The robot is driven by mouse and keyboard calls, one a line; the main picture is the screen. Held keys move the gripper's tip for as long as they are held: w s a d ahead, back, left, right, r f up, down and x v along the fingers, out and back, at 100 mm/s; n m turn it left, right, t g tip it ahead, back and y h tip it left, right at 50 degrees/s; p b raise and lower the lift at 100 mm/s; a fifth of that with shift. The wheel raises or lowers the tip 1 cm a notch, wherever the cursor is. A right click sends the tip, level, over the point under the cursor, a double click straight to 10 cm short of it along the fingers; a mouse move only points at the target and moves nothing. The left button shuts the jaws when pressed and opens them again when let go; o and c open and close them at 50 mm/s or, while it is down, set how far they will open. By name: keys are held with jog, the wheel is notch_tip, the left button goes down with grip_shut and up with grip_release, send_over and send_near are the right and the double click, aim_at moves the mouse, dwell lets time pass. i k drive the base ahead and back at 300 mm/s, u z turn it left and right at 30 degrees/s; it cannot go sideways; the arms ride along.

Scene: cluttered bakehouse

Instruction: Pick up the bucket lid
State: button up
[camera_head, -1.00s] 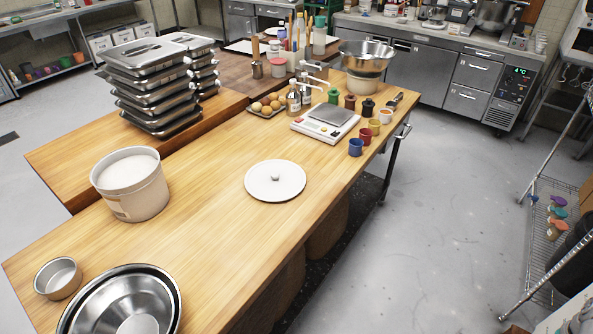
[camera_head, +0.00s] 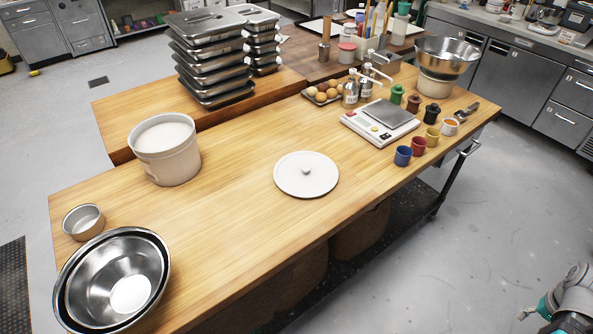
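My arm shows at the lower right corner, cut off by the frame. What seems to be the tip of my gripper (camera_head: 529,312) is small there, over the floor and well away from the lid. Its fingers are not clear.
The wooden table (camera_head: 235,205) is bare around the lid. A scale (camera_head: 363,127) and small coloured cups (camera_head: 403,156) stand to the right. Bottles (camera_head: 350,93) and stacked metal pans (camera_head: 212,75) are behind. Steel bowls (camera_head: 72,290) sit at the front left.

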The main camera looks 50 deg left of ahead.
aim_at(300, 173)
jog(key=u, duration=0.5)
jog(key=i, duration=0.85)
jog(key=u, duration=0.7)
